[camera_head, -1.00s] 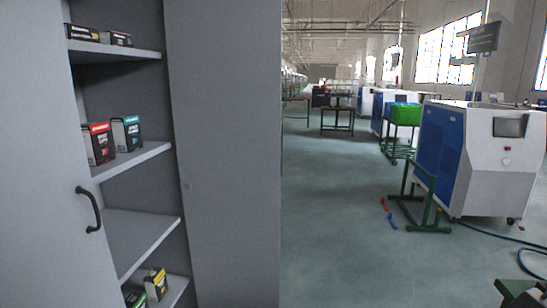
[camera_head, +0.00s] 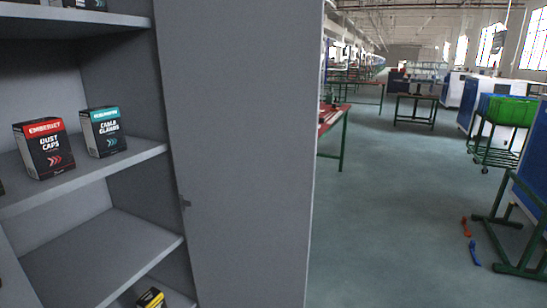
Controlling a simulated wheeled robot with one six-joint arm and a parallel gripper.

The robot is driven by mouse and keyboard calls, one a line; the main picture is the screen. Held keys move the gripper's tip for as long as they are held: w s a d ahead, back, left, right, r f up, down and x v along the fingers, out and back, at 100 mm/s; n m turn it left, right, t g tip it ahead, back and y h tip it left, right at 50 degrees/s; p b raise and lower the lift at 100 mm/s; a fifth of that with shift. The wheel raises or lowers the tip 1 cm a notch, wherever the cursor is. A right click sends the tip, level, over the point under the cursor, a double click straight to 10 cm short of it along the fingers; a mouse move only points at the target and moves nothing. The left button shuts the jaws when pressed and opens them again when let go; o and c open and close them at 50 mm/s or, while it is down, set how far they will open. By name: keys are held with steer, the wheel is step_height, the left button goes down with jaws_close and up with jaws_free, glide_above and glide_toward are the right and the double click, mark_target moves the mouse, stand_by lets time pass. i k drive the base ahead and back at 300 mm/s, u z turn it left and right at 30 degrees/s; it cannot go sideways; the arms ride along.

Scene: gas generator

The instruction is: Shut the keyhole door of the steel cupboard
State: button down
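The steel cupboard shows its open inside, with grey shelves (camera_head: 110,255), at the left of the head view. A tall plain grey door panel (camera_head: 250,150) stands open at the right of the shelves. It has a small dark fitting (camera_head: 186,203) near its left edge; I cannot tell whether this is the keyhole or a hinge part. A sliver of the other door (camera_head: 14,280) shows at the bottom left corner; most of it is out of view. My gripper is not in view.
A red-topped box (camera_head: 45,150) and a teal-topped box (camera_head: 103,132) stand on the middle shelf. A yellow-topped box (camera_head: 151,299) shows below.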

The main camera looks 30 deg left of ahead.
mark_target(241, 80)
steer(key=i, duration=4)
steer(key=u, duration=4.2)
